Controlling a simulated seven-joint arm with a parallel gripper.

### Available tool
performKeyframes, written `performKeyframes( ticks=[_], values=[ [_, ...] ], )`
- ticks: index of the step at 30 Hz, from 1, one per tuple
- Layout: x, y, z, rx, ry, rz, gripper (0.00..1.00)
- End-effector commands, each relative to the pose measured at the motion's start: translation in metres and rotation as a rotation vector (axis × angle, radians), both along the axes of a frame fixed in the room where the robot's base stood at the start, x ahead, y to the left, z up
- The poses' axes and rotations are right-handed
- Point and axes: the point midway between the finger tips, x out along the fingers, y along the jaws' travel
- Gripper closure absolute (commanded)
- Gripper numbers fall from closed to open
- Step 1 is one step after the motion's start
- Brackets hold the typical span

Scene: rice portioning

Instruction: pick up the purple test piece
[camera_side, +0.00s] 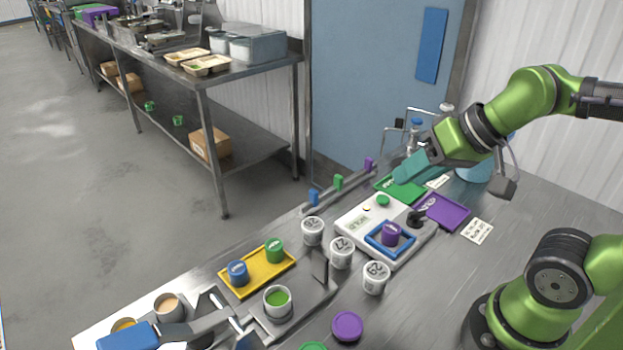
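The purple test piece (391,234) is a short purple cylinder with a pale label. It stands upright inside a blue square frame (374,239) on a white device (352,226) that looks like a scale. My gripper (400,174) has a teal end and is above and behind the purple piece, over the green mat. It is apart from the piece. Its fingertips are too small to tell whether they are open or shut.
A yellow tray (231,286) holds a blue piece (238,272) and a green piece (275,250). Numbered white cups (342,252) stand in front of the scale. A purple mat (446,211) and a green mat (389,187) lie behind it. The table's right side is mostly clear.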

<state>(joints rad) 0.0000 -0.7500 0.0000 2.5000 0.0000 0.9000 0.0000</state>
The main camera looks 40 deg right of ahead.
Motion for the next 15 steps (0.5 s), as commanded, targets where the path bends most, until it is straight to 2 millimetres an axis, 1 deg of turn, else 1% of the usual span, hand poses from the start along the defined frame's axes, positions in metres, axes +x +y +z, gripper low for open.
performKeyframes(
  ticks=[1,3,6,13,15],
  values=[
    [0.0000,0.0000,0.0000,0.000,0.000,0.000,0.53],
    [0.0000,0.0000,0.0000,0.000,0.000,0.000,0.42],
    [0.0000,0.0000,0.0000,0.000,0.000,0.000,0.29],
    [0.0001,-0.0001,0.0000,0.001,0.000,-0.001,0.29],
    [0.0011,-0.0011,-0.0033,0.000,0.014,-0.005,0.29]
  ],
)
